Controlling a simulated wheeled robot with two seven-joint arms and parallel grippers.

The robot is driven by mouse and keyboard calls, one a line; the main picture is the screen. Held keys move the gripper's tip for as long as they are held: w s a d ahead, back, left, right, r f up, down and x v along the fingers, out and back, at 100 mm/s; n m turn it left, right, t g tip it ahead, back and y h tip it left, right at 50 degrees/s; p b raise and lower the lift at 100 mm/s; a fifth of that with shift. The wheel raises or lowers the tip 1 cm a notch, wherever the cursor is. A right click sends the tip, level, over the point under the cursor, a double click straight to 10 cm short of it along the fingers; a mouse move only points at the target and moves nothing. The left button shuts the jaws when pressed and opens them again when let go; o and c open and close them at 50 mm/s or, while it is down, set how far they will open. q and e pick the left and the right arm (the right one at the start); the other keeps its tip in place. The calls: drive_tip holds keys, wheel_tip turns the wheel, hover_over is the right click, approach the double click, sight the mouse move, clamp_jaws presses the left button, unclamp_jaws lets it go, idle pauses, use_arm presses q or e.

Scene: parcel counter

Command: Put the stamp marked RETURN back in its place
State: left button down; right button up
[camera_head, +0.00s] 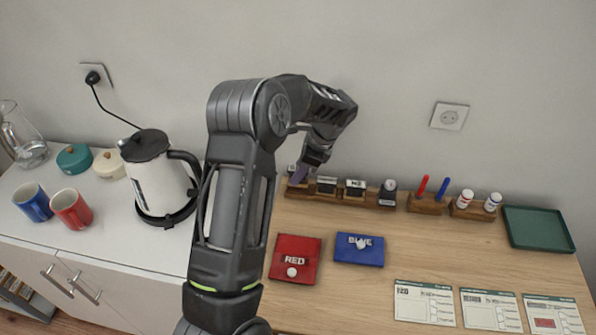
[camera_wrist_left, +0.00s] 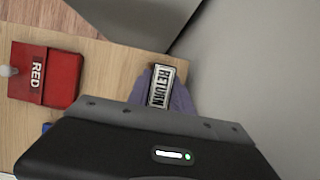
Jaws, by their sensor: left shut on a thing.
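The RETURN stamp (camera_wrist_left: 161,86) shows its white label in the left wrist view, between the purple-grey fingers of my left gripper (camera_head: 301,173). The gripper is shut on it. In the head view the gripper reaches down at the left end of the wooden stamp rack (camera_head: 337,197), near the wall. The fingers and wrist largely hide the stamp there, and I cannot tell whether it touches the rack. Other stamps stand in the rack to the right, such as a black one (camera_head: 387,192). My right gripper is not in view.
A red ink pad (camera_head: 306,253) and a blue ink pad (camera_head: 359,257) lie in front of the rack. Pens, small bottles and a green tray (camera_head: 537,229) are to the right. A kettle (camera_head: 158,181) stands left of my arm. Forms lie at the front right.

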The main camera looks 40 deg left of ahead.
use_arm(q)
drive_tip(key=shift+f+b, duration=0.8)
drive_tip(key=shift+f, duration=0.6)
drive_tip(key=c, duration=1.3)
unclamp_jaws()
drive_tip(key=shift+c, duration=0.2)
drive_tip(key=shift+p+v, duration=1.75)
drive_tip(key=shift+v, duration=0.9)
drive_tip(key=o, duration=0.6)
